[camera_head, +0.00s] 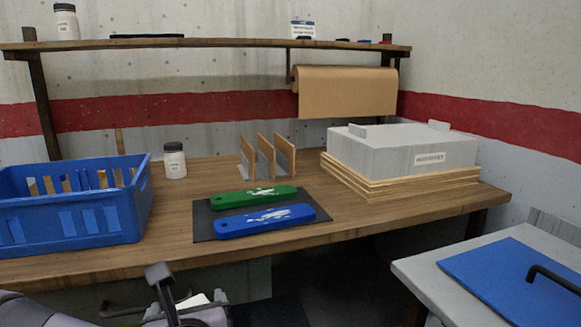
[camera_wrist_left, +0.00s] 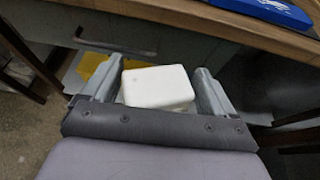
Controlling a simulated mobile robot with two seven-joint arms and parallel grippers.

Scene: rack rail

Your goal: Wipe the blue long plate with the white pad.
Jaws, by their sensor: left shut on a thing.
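The blue long plate (camera_head: 265,221) lies on a dark mat (camera_head: 204,222) on the wooden bench, with a white smear on its top. A corner of it shows at the top right of the left wrist view (camera_wrist_left: 275,10). My left gripper (camera_head: 188,287) is low in front of the bench's front edge, apart from the plate. It is shut on the white pad (camera_wrist_left: 158,87), which sits between its fingers in the left wrist view. In the head view the pad is mostly hidden by the gripper. My right gripper is not in view.
A green long plate (camera_head: 253,197), also smeared white, lies just behind the blue one. A blue crate (camera_head: 70,220) stands at left, upright dividers (camera_head: 265,158) behind, and a grey box (camera_head: 400,150) on boards at right. A grey surface (camera_head: 440,285) stands at front right.

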